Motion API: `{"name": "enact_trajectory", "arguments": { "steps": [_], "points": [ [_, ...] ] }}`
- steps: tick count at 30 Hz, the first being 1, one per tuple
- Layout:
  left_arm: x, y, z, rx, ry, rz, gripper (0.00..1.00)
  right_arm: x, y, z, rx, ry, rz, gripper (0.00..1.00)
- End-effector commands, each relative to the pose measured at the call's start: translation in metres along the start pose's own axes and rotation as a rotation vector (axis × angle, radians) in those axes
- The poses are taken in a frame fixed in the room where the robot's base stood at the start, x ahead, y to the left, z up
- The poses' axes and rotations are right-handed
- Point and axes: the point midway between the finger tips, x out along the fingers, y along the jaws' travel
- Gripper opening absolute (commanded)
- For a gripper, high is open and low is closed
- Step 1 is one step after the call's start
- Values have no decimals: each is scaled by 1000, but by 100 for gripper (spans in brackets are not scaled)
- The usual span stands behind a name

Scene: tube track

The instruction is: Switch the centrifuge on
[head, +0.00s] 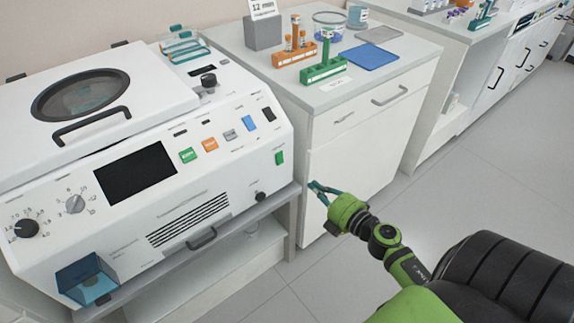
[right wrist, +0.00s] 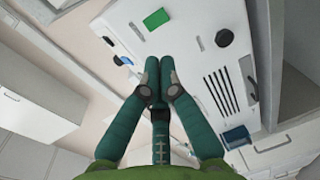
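The centrifuge (head: 140,150) is a white machine with a closed lid at the left of the head view. Its display (head: 136,173) is dark. A green switch (head: 279,158) sits at the right end of its front face, and also shows as a green patch (right wrist: 156,19) in the right wrist view. My right gripper (head: 312,186) is to the right of and below that switch, apart from the machine. In the wrist view its two green fingers (right wrist: 159,64) come together at the tips with nothing between them. My left gripper is not in view.
Green (head: 188,155), orange (head: 209,144) and other buttons line the sloping panel. A black knob (head: 261,197) is below the green switch. A blue box (head: 87,279) juts out at the lower left. The cabinet (head: 352,150) with tube racks stands close behind my right gripper. The floor ahead is clear.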

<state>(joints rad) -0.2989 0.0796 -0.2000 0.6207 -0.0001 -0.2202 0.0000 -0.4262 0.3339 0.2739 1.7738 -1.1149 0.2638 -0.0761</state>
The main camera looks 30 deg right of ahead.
Motion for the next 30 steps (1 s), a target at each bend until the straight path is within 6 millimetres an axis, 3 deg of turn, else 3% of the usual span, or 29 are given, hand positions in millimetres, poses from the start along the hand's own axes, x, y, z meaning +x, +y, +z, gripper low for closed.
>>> {"name": "enact_trajectory", "arguments": {
  "steps": [15,21,30],
  "points": [
    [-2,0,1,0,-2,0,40,101,1,0,3,0,3,0],
    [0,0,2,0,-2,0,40,122,0,0,1,0,1,0],
    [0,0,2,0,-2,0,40,127,0,-1,1,1,0,0]
  ]
}}
